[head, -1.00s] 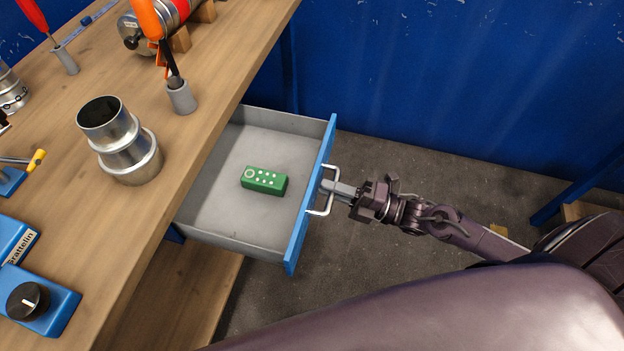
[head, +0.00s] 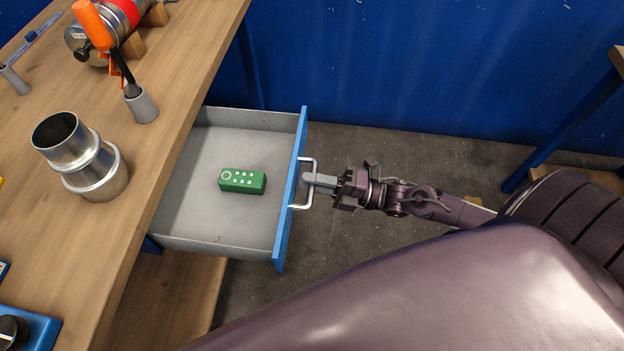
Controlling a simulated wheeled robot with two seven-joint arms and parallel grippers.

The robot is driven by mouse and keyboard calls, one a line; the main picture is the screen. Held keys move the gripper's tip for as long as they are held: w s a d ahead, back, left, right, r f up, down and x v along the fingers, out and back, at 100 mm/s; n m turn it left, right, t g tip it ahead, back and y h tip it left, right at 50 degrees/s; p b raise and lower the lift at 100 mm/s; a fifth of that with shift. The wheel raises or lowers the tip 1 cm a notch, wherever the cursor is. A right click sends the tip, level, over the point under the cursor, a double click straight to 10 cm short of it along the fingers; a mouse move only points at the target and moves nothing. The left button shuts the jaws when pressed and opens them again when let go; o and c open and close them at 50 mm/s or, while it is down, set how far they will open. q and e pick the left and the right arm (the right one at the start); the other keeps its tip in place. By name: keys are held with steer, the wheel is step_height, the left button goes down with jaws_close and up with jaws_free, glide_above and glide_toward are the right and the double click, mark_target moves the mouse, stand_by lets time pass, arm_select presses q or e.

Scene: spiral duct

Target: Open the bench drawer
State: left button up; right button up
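The bench drawer (head: 170,226) is a grey tray with a blue front (head: 290,215), and it stands well out from under the wooden bench top. Its white bar handle (head: 308,163) is on the outer side of the front. My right gripper (head: 318,181) reaches the handle from the right, its grey fingers close together at the bar. It looks shut on the handle, though the far finger is hidden. A green box with pale dots (head: 242,181) lies in the drawer. My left gripper is out of view.
The wooden bench (head: 110,245) fills the left. It bears a metal duct piece (head: 85,160), an orange-handled tool in a grey holder (head: 142,104) and a red-banded cylinder (head: 110,20). A blue wall (head: 400,70) stands behind. Dark floor (head: 400,150) is clear beyond the gripper.

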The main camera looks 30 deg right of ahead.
steer(key=v, duration=0.7)
steer(key=shift+b, duration=0.4)
steer(key=shift+s+d+f, duration=0.1)
